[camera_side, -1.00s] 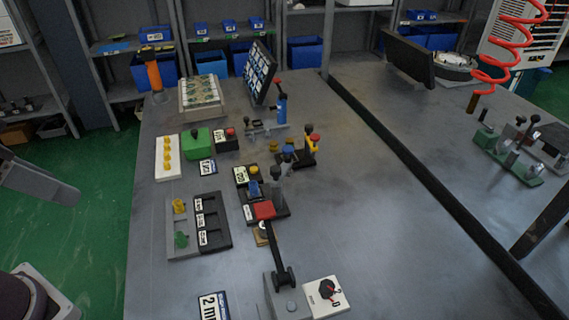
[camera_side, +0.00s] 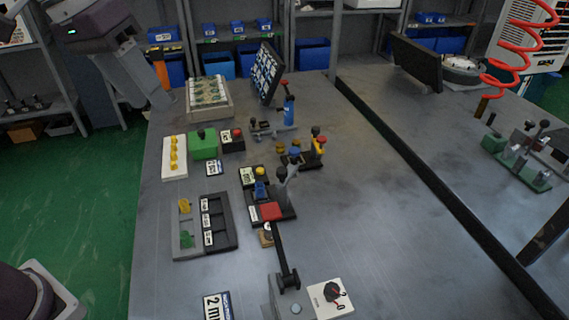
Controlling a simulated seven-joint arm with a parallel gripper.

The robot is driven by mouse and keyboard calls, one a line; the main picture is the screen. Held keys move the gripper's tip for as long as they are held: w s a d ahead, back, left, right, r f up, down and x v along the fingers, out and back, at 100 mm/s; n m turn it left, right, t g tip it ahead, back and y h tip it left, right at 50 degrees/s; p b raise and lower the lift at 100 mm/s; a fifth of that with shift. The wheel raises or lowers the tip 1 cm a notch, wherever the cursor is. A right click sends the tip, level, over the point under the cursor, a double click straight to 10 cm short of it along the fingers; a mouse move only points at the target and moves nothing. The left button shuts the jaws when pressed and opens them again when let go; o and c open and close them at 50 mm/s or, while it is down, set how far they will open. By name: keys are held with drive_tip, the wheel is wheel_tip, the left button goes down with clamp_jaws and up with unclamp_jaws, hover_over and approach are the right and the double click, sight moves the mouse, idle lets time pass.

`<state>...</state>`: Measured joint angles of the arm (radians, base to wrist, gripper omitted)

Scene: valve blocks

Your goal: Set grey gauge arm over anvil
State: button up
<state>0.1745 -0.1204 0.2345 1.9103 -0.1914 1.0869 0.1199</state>
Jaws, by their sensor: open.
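A grey base block (camera_side: 294,308) with a dark pivoting arm (camera_side: 281,252) stands at the front of the table. The arm reaches up and away toward a red block (camera_side: 271,211); I cannot tell if they join. A small brass-coloured round piece (camera_side: 265,236) sits beside the arm's far end, partly hidden. Which part is the anvil is not clear. A grey lever (camera_side: 282,181) with a dark knob rises just behind the red block. My gripper (camera_side: 150,78) is at the upper left, open, far from these parts; its fingertips are hard to make out.
A white dial plate (camera_side: 330,298) stands right of the base block. A grey-and-black slotted tray (camera_side: 218,225) is to the left. A green block (camera_side: 203,144), a white strip with yellow pieces (camera_side: 174,157) and a tilted screen (camera_side: 265,72) are farther back.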

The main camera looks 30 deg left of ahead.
drive_tip(key=w+d+f+g, duration=0.1)
drive_tip(key=w+d+f, duration=0.1)
drive_tip(key=w, duration=0.4)
drive_tip(key=w+d+f+g, duration=0.1)
drive_tip(key=w+f, duration=0.2)
drive_tip(key=w, duration=0.4)
drive_tip(key=m+g+y, duration=0.1)
drive_tip(key=m+y, duration=0.1)
drive_tip(key=m, duration=0.2)
hover_over(283, 169)
wheel_tip(283, 169, down, 12)
drive_tip(key=shift+s+a+f, duration=0.1)
drive_tip(key=shift+s+f, duration=0.05)
drive_tip(key=shift+f, duration=0.05)
wheel_tip(283, 169, down, 8)
drive_tip(key=shift+r, duration=0.25)
drive_tip(key=shift+c, duration=0.3)
clamp_jaws()
